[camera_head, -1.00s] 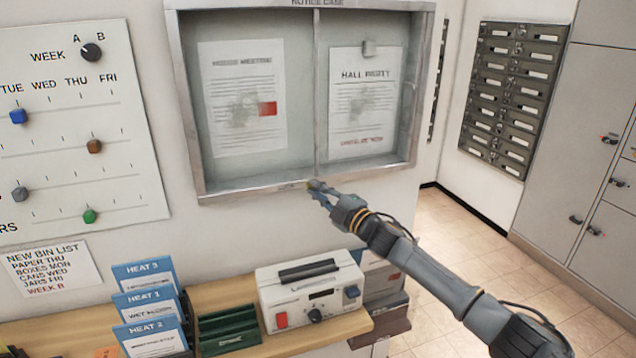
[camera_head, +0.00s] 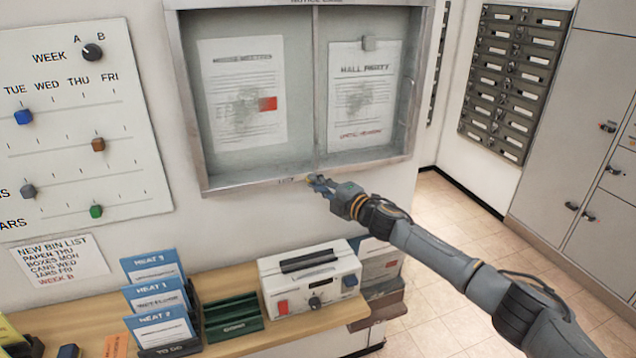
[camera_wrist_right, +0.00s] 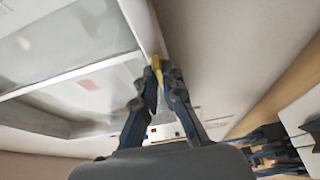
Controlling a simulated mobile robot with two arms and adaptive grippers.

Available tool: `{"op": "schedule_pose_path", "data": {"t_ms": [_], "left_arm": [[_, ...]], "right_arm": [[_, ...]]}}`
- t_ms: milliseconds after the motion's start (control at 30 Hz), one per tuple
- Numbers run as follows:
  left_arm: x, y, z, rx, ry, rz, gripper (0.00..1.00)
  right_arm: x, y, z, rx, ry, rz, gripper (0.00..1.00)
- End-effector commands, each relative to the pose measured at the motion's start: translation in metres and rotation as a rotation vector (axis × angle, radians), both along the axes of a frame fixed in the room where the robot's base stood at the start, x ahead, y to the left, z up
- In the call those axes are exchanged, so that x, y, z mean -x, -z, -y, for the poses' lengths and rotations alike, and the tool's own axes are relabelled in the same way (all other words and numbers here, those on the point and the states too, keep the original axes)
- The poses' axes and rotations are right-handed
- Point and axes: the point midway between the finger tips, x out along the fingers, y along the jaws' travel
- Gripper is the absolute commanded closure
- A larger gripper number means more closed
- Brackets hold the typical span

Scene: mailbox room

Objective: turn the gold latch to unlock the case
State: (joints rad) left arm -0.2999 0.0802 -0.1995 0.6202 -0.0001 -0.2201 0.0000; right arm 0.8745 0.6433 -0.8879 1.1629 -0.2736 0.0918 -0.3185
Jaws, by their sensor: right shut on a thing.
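The notice case (camera_head: 315,88) hangs on the wall with its glass front closed. Its gold latch (camera_wrist_right: 157,68) shows in the right wrist view at the case's bottom edge, between my right fingertips. In the head view only a tiny gold spot (camera_head: 308,179) of it shows, beside a small label on the bottom frame. My right gripper (camera_head: 317,181) reaches this spot from the lower right. It also shows in the right wrist view (camera_wrist_right: 163,76), shut on the latch. How far the latch is turned cannot be told. My left gripper is not in view.
Below is a wooden shelf (camera_head: 236,341) with a white device (camera_head: 310,283), a green tray (camera_head: 232,318) and blue HEAT booklets (camera_head: 158,300). A board with sliders (camera_head: 75,120) is at left. Mailboxes (camera_head: 513,75) and lockers are at right, with clear floor before them.

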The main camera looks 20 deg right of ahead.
Motion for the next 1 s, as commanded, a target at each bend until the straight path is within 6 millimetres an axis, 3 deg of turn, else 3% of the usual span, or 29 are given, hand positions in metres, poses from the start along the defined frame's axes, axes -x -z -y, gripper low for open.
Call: {"op": "schedule_pose_path", "data": {"t_ms": [133, 167, 200, 267, 667, 867, 1000], "left_arm": [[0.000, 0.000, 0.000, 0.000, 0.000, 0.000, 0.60], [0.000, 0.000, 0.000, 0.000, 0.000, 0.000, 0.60], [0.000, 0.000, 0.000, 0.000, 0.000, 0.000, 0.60], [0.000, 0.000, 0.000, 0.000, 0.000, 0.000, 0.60], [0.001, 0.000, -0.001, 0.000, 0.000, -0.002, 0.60], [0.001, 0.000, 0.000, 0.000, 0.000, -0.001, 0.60], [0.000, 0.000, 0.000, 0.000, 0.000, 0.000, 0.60]], "right_arm": [[0.000, 0.002, 0.000, 0.004, -0.001, -0.002, 1.00], [0.000, 0.002, 0.000, 0.004, -0.001, -0.002, 0.86], [0.001, 0.002, 0.000, 0.004, -0.001, -0.002, 0.78], [0.000, 0.002, 0.000, 0.003, -0.001, -0.001, 0.69], [0.005, 0.001, 0.003, 0.000, 0.000, -0.001, 0.69], [0.031, 0.002, 0.015, 0.002, 0.000, -0.002, 0.69], [0.058, 0.002, 0.026, 0.003, -0.002, -0.003, 0.69]]}}
